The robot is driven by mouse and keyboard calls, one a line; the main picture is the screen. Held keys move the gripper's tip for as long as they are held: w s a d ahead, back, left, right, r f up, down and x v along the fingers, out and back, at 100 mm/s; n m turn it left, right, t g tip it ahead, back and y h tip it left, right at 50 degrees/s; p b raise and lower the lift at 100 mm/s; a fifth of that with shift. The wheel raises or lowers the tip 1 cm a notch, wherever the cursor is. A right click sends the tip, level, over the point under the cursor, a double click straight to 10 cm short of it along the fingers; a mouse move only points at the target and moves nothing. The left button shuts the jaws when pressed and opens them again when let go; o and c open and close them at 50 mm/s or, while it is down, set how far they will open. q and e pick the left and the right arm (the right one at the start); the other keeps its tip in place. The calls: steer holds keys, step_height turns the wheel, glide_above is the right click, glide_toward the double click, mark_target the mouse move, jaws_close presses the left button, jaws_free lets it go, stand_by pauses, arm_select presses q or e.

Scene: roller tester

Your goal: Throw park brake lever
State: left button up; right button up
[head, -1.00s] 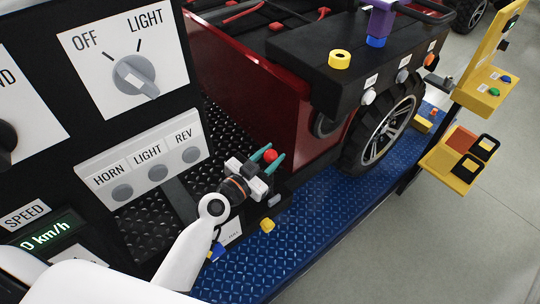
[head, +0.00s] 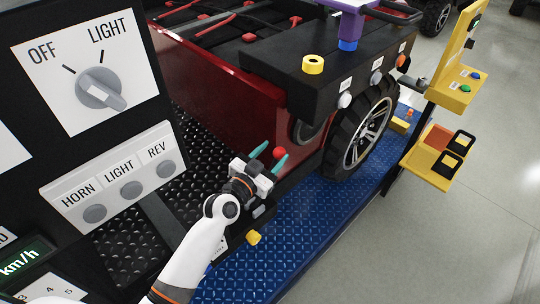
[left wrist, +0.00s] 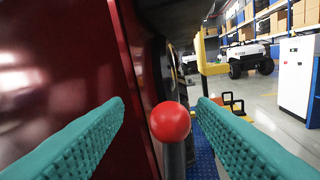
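The park brake lever shows as a red ball knob (head: 279,153) low beside the dark red vehicle side in the head view. In the left wrist view the red ball (left wrist: 170,122) sits on a grey shaft and stands upright. My left gripper (head: 268,160) is open, with its two teal fingers on either side of the ball. In the left wrist view there are gaps between the ball and both fingers. The base of the lever is hidden. My right gripper is not in view.
A black panel with a light knob (head: 99,88) and HORN, LIGHT and REV buttons (head: 130,189) stands at the left. The vehicle's wheel (head: 362,132) is to the right. Blue tread floor (head: 300,225) lies below. A yellow stand (head: 436,155) is farther right.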

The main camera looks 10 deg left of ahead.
arm_select(q)
steer(key=shift+s+a, duration=0.1)
steer(key=shift+s+a+f, duration=0.1)
steer(key=shift+s+a, duration=0.05)
steer(key=shift+s, duration=0.15)
steer(key=b+v, duration=0.2)
steer(key=v, duration=0.9)
steer(key=shift+s, duration=0.1)
